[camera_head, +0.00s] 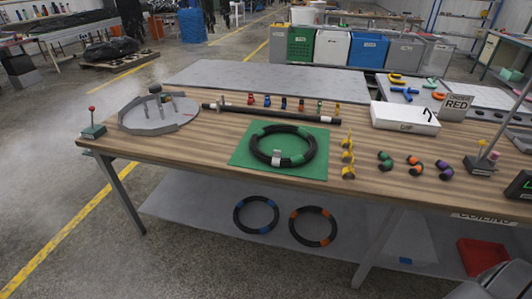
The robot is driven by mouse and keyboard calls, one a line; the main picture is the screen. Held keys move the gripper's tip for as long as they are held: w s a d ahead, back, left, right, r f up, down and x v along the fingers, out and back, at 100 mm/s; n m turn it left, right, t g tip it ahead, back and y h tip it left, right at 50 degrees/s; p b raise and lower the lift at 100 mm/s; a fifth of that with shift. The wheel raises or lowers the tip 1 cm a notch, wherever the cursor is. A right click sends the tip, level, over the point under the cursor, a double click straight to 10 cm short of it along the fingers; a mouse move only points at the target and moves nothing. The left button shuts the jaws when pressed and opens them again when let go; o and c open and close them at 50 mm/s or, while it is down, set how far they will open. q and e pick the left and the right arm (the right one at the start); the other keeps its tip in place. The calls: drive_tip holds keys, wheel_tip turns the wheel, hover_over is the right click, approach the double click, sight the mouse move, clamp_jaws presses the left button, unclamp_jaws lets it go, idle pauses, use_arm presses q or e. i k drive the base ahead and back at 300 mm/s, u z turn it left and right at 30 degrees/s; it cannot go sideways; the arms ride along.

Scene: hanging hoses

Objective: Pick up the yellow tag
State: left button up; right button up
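Several small yellow pieces (347,157) stand in a short row on the wooden workbench, just right of the green mat. A small yellow-orange piece (337,110) stands at the right end of a row of small coloured pieces. I cannot tell which of these is the yellow tag; they are too small to make out. No gripper touches any of them. A grey part at the bottom right corner appears to be my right arm or gripper (496,284); its fingers cannot be made out. My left gripper is not in view.
The green mat (240,157) holds a coiled black hose (311,158). A grey round tray (130,122) and black bar (230,107) lie to the left. A white box (400,118) and coloured rolls (385,161) are at the right.

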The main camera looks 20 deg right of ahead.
sight(348, 168)
drive_tip(key=u, duration=2.2)
drive_tip(key=k, duration=2.75)
drive_tip(key=z, duration=1.95)
